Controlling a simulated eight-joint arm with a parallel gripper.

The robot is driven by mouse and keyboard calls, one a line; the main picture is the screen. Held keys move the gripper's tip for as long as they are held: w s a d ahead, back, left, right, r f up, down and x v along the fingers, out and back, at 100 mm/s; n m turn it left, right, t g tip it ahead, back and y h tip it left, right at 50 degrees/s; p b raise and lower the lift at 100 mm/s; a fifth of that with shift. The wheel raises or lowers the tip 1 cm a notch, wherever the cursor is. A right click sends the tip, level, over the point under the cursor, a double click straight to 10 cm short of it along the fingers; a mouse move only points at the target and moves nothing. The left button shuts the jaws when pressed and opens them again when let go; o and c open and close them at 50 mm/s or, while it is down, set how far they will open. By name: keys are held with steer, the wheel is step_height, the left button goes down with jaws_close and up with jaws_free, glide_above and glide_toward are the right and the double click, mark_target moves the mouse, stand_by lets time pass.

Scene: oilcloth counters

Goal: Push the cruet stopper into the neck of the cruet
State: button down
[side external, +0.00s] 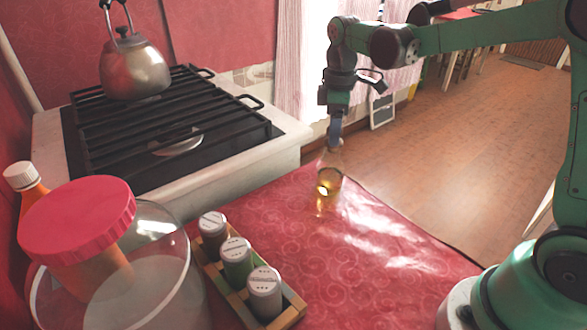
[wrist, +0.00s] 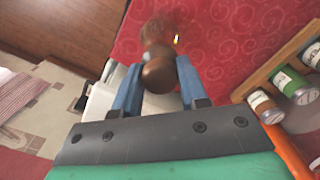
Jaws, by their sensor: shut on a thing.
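The cruet (side external: 329,184), clear glass with amber oil low in it, stands upright on the red oilcloth in the side view. My gripper (side external: 335,146) points down right above it. In the wrist view my blue fingers are shut on the cruet stopper (wrist: 159,76), a brown rounded piece between their tips. A blurred brownish shape with a yellow glint, seemingly the cruet (wrist: 162,32), lies just beyond the stopper. In the side view the stopper is too small and hidden by the fingers. I cannot tell whether its lower end is in the neck or above it.
A wooden rack (side external: 292,314) with several shakers (side external: 237,262) stands left of the cruet, near a big red-lidded jar (side external: 76,219) and an orange bottle (side external: 27,184). A stove (side external: 172,120) with a kettle (side external: 133,70) is behind. The oilcloth (side external: 385,255) right of the cruet is clear to its edge.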

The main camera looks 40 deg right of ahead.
steer(key=shift+f, duration=0.25)
steer(key=shift+f, duration=0.15)
steer(key=shift+c, duration=2.4)
jaws_free()
step_height(320, 180, up, 12)
steer(key=s+a+f+m+t, duration=0.4)
steer(key=s+f+m+t, duration=0.3)
steer(key=s+f+m, duration=0.1)
steer(key=shift+s+a+f+m, duration=0.3)
steer(key=shift+s+f, duration=0.4)
steer(key=shift+s, duration=0.45)
